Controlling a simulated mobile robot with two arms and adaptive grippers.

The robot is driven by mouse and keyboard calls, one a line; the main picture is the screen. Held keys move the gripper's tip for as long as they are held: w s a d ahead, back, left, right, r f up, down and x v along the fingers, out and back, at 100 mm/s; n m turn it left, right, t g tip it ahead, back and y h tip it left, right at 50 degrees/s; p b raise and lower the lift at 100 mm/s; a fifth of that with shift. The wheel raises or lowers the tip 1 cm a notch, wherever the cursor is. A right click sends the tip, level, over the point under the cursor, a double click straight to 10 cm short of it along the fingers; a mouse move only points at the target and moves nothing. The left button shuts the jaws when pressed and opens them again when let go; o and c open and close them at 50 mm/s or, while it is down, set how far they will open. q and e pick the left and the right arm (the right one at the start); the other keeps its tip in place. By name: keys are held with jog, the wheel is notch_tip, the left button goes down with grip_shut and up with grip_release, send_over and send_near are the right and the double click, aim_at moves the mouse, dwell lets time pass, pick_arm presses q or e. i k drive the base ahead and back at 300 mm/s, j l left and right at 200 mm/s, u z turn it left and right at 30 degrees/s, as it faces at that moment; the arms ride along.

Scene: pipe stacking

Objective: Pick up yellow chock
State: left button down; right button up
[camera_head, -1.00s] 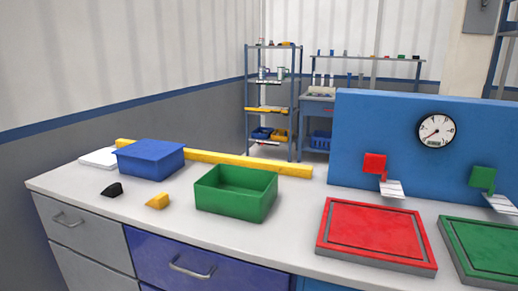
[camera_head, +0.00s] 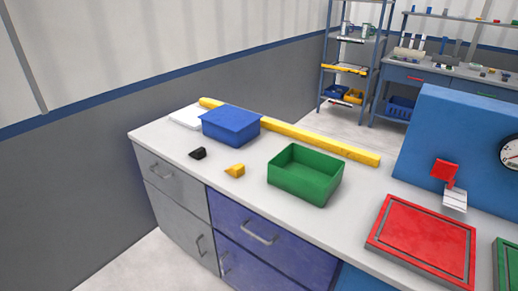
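The yellow chock (camera_head: 235,171) is a small wedge lying on the light countertop (camera_head: 222,190), near its front edge. It sits between a black chock (camera_head: 198,153) on its left and an open green bin (camera_head: 304,175) on its right. It touches neither of them. Neither of my grippers shows in the head view.
A blue lidded box (camera_head: 231,125) stands behind the chocks, beside a flat white item (camera_head: 187,117). A long yellow bar (camera_head: 320,142) lies along the counter's back. A red tray (camera_head: 422,238) is at right. Drawers (camera_head: 247,230) face the front, with floor at lower left.

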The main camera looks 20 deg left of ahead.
aim_at(236, 171)
jog(key=j+z, duration=0.2)
jog(key=z, duration=0.35)
jog(key=j+z, duration=0.35)
jog(key=j, duration=0.55)
jog(key=j+z, duration=0.3)
jog(key=j, duration=0.65)
